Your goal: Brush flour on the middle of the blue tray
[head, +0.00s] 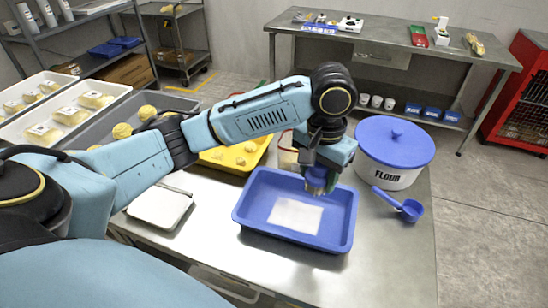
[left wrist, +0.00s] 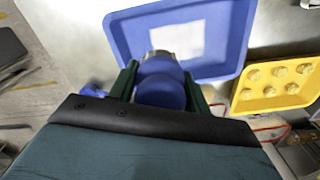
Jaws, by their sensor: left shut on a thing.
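The blue tray (head: 245,215) lies on the steel table, with a flat white rectangular patch (head: 296,216) on the middle of its floor. I cannot tell whether the patch is flour or a sheet. My left gripper (head: 325,174) is over the tray's back right part, shut on a brush (head: 317,184) with a blue handle and pale bristles pointing down. The bristles are to the back right of the patch; I cannot tell whether they touch the tray. The left wrist view shows the brush (left wrist: 160,85) between the green fingers, with the blue tray (left wrist: 122,30) beyond.
A white flour tub (head: 390,178) with a blue lid stands right of the tray, with a blue scoop (head: 409,209) beside it. A yellow tray (head: 240,160) of dough pieces is behind left. The table's front right is clear.

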